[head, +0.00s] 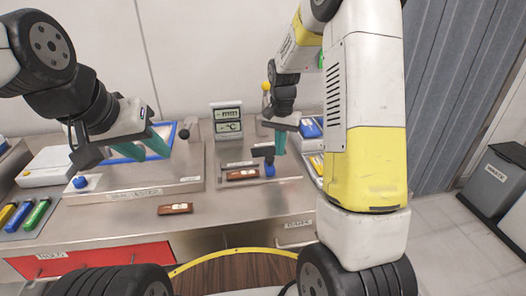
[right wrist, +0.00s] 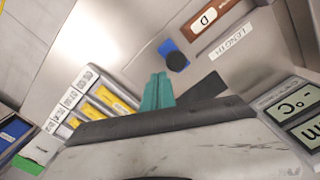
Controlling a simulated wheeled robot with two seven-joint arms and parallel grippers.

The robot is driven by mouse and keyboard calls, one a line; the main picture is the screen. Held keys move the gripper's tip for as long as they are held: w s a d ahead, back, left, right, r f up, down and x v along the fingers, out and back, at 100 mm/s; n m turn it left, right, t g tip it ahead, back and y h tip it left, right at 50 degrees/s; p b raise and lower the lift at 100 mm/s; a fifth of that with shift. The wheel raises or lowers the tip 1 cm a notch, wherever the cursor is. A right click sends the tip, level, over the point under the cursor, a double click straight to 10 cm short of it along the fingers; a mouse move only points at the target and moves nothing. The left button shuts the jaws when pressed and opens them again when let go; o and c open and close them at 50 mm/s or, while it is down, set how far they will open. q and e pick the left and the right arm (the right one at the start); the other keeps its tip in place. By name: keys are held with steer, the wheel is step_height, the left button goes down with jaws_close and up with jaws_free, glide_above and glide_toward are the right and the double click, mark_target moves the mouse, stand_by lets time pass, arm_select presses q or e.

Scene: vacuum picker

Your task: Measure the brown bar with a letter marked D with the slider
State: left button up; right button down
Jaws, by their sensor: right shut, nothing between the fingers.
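A brown bar marked D (right wrist: 192,29) lies in the metal measuring station in the right wrist view; it also shows in the head view (head: 233,175). A blue slider block with a round dark knob (right wrist: 176,61) sits beside it; its blue part shows in the head view (head: 269,170). My right gripper (head: 280,143) is shut and empty, above and close to the slider. Its teal fingertips (right wrist: 158,78) are together, apart from the knob in the right wrist view. My left gripper (head: 145,149) is open and empty over the left station, fingers spread.
Another brown bar (head: 175,208) lies on the bench front; its letter is unreadable. A display with mm and °C readouts (head: 228,121) stands behind the station. Yellow pieces (right wrist: 113,99) lie in a labelled rack. Coloured bars (head: 37,214) lie at left. The bench front centre is mostly clear.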

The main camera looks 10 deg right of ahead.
mark_target(267, 157)
steer(key=shift+f, duration=0.15)
steer(key=shift+f, duration=1.4)
steer(key=shift+s+a, duration=0.1)
steer(key=shift+a, duration=2.15)
stand_by(3.2)
steer(key=shift+d, duration=0.15)
